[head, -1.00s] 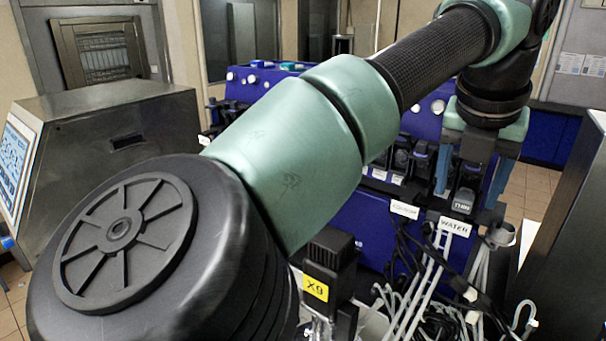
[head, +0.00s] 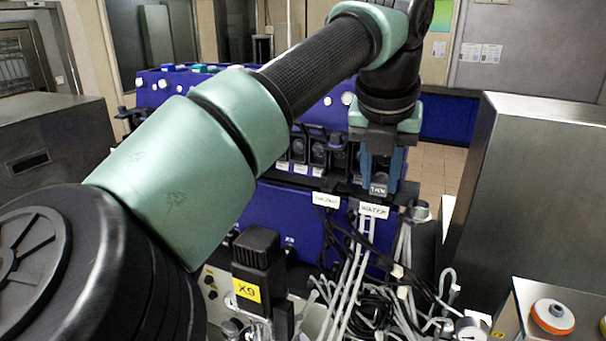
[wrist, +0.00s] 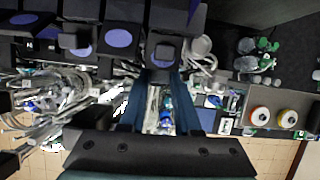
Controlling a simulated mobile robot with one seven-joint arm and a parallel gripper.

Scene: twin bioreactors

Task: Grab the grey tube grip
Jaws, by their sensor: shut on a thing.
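The grey tube grip (head: 378,188) is a small dark block with a pale-lettered label, at the front right of the blue bioreactor bench. My gripper (head: 382,180) points down over it, with its blue fingers shut on the block from both sides. In the wrist view the grip's dark top (wrist: 164,52) sits between the tips of my gripper (wrist: 163,72). The tube below the grip is hard to make out among the other tubing.
White labels (head: 373,210) hang beside the grip. Tangled black cables and pale tubes (head: 350,270) fill the space below. A black block marked X9 (head: 258,262) stands front left. A steel cabinet (head: 520,180) rises at the right.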

